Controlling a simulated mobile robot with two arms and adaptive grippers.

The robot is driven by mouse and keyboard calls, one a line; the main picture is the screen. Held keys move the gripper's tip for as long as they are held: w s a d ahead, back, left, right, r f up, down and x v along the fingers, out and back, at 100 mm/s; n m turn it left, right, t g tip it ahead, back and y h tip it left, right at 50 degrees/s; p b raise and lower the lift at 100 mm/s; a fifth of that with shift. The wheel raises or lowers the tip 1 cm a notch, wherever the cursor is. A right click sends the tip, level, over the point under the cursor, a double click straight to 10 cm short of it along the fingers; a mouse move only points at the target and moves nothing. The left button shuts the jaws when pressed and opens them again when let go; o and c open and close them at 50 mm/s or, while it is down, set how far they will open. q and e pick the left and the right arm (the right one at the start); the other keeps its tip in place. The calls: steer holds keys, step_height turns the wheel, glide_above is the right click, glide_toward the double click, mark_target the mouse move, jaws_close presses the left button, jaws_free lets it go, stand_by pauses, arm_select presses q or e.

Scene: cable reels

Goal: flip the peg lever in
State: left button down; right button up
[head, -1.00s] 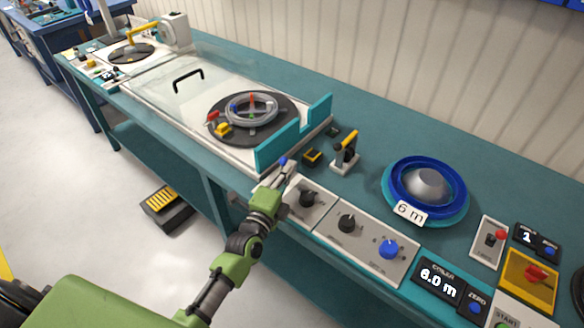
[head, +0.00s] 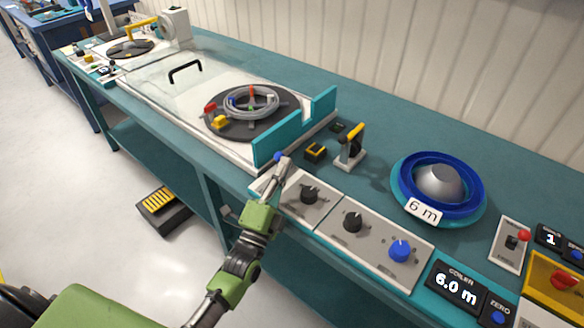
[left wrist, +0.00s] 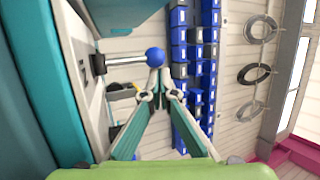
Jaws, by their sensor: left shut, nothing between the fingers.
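The lever has a blue ball knob (head: 277,157) on a metal rod, at the front edge of the bench beside the teal block. In the left wrist view the blue ball (left wrist: 155,57) stands at the end of its rod, which comes out of a pale panel on the left. My left gripper (head: 277,170) is shut and empty. Its fingertips (left wrist: 158,94) meet just below the ball in the wrist view, apart from it in the picture; whether they touch the rod cannot be told. My right gripper is not in view.
A turntable with a grey coil (head: 252,102) lies behind the teal block (head: 276,144). Knob panels (head: 352,222) run along the front edge to the right. A yellow-handled clamp (head: 350,147) and a blue reel (head: 438,190) stand behind them.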

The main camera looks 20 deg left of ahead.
arm_select(q)
steer(key=shift+s+a+f, duration=0.15)
steer(key=shift+s, duration=0.1)
steer(key=shift+s+a+b, duration=0.15)
steer(key=shift+s+b, duration=0.05)
steer(key=shift+b, duration=0.15)
steer(key=shift+s+a+f, duration=0.15)
steer(key=shift+s+f, duration=0.1)
steer(key=shift+s, duration=0.2)
stand_by(0.4)
steer(key=shift+s+f, duration=0.1)
steer(key=shift+s, duration=0.05)
stand_by(0.5)
steer(key=shift+s+a, duration=0.1)
stand_by(1.7)
